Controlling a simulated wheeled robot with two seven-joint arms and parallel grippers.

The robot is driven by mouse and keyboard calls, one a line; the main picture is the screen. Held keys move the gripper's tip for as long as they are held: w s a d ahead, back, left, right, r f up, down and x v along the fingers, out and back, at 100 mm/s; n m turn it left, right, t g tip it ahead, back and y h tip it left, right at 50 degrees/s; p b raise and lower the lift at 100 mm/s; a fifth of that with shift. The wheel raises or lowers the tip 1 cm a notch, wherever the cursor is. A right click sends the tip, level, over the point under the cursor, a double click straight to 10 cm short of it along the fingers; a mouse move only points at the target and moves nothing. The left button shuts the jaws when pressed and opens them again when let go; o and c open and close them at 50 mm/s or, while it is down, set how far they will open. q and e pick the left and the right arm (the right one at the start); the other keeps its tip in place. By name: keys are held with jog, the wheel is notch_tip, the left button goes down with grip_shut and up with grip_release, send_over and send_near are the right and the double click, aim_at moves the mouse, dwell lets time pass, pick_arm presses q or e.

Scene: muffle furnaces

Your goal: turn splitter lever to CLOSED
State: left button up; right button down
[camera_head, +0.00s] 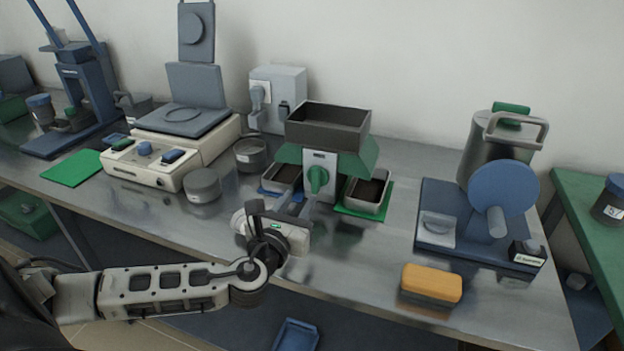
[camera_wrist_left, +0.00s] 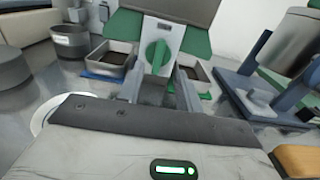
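The splitter (camera_head: 330,128) stands near the middle of the bench, with a dark open hopper on green sloped sides. Its green lever (camera_head: 318,180) is on the pale front plate and looks about upright; the plate's label is too small to read. The lever also shows in the left wrist view (camera_wrist_left: 156,56), beyond my fingers. My left gripper (camera_head: 293,205) is in front of and below the lever, pointing at the splitter. In the wrist view its fingers (camera_wrist_left: 160,92) are apart with nothing visible between them, and the lever appears untouched. My right gripper is out of view.
Metal pans sit on either side of the splitter, the left pan (camera_head: 282,178) on blue and the right pan (camera_head: 366,194) on green. A grey round tin (camera_head: 202,186) stands left. A yellow sponge (camera_head: 432,283) and a blue-based machine (camera_head: 470,225) stand right.

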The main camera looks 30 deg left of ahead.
aim_at(314, 176)
pick_arm(q)
jog(key=x, duration=0.8)
jog(key=shift+w, duration=0.25)
grip_shut()
